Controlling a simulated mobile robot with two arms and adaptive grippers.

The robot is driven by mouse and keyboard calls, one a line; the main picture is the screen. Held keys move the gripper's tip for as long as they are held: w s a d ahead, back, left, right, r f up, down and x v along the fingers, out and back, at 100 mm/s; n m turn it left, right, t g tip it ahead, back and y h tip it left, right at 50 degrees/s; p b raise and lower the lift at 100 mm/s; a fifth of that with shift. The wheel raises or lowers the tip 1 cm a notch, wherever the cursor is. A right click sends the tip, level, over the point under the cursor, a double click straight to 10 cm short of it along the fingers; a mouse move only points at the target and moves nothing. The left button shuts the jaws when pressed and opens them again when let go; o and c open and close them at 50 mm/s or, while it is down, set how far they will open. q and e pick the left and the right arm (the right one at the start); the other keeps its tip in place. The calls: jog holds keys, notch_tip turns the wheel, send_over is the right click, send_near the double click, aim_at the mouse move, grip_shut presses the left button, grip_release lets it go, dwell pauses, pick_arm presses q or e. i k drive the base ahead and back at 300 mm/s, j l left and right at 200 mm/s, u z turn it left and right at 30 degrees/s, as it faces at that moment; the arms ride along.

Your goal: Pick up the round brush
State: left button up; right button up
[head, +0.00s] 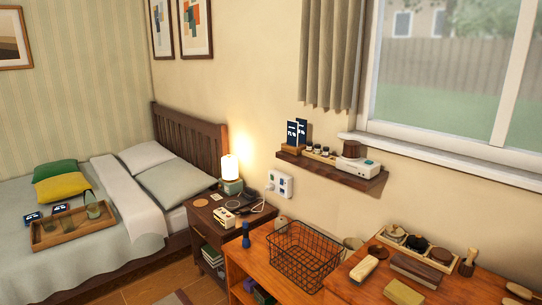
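Several shoe-care items that look like brushes stand and lie on the orange-brown wooden cabinet at the lower right of the head view. A small upright brush with a round wooden handle (468,262) stands near the right end of the wooden tray. In the tray are dark round pieces (416,243) and a brown block (440,256). Flat block brushes (415,269) and a pale one (363,269) lie in front. I cannot tell for certain which is the round brush. Neither of my grippers is in view.
A wall shelf (333,166) hangs above. A nightstand (205,222) and a bed (130,235) are to the left.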

aim_at(472, 252)
jog(key=z, duration=1.35)
